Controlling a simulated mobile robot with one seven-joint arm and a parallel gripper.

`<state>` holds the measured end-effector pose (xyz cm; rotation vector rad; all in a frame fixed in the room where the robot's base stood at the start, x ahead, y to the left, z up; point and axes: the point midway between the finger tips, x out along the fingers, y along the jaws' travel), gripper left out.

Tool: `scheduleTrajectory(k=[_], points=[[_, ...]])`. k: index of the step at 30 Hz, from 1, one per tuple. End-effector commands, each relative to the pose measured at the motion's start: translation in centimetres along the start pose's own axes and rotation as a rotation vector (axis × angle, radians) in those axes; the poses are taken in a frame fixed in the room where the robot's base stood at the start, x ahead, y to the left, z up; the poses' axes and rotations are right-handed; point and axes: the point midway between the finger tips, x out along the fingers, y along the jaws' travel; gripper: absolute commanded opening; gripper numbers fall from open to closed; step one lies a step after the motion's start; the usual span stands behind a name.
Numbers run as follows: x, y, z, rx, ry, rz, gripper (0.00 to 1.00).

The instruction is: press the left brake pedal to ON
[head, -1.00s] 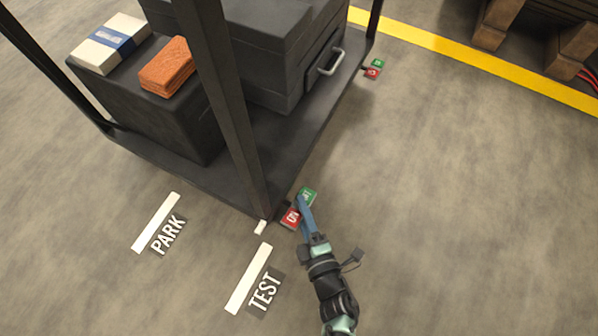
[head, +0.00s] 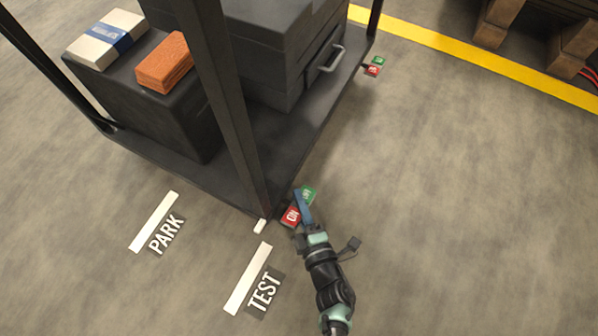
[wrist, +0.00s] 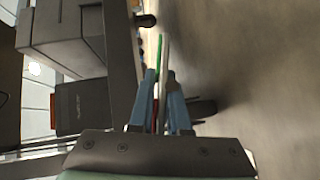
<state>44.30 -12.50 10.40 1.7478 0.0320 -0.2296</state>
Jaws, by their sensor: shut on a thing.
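The left brake pedal (head: 290,216) is at the cart's near corner, with a red ON end toward the front and a green end behind it. My gripper (head: 300,196) reaches down over it, and its blue fingers cover the middle of the pedal. In the wrist view the fingers (wrist: 162,95) stand on both sides of thin green and red pedal edges (wrist: 159,55), and the jaws are shut on the pedal. The exact contact and the pedal's tilt are hard to tell.
The dark cart (head: 185,165) carries a grey case (head: 285,60), an orange brick (head: 165,62) and a white package (head: 107,40). A second red and green pedal (head: 375,66) is at the far corner. Floor labels PARK (head: 166,234) and TEST (head: 264,291) lie in front.

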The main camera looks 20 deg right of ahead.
Motion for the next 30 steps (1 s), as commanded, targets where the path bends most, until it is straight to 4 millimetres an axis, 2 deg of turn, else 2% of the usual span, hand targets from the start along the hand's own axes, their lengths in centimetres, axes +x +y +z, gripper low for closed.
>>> scheduleTrajectory(k=[11, 30], points=[[-0.08, 0.00, -0.05, -0.039, 0.001, 0.042, 0.00], [-0.32, 0.24, -0.31, -0.285, -0.001, 0.287, 0.00]])
